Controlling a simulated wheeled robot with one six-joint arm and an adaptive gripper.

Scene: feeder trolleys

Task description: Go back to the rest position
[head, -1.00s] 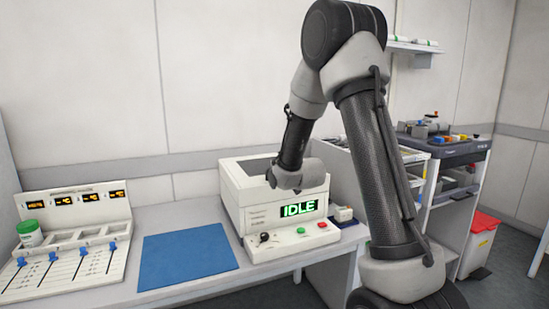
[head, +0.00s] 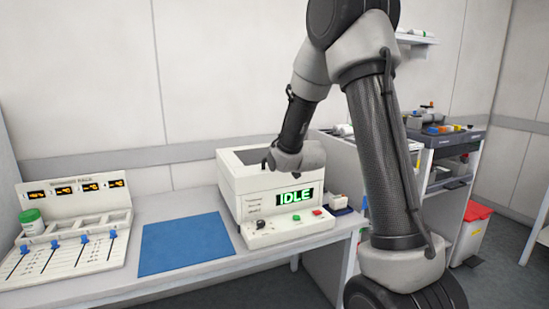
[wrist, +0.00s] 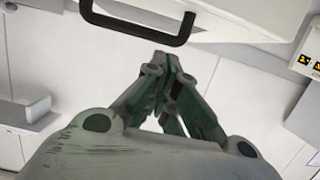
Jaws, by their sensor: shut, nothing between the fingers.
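My gripper (wrist: 172,125) shows in the wrist view with its fingers together and nothing between them. A black handle (wrist: 140,25) on a pale panel lies just beyond the fingertips in that view, and I see no clear contact. In the head view my arm bends down over the white machine (head: 228,190), whose green screen reads IDLE (head: 294,196). The fingers are hidden there behind my wrist.
A blue mat (head: 187,244) lies on the bench left of the machine. A slider panel (head: 75,262) with a green-lidded jar (head: 31,222) stands at the far left. A red-lidded bin (head: 472,230) and a trolley (head: 450,140) are at the right.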

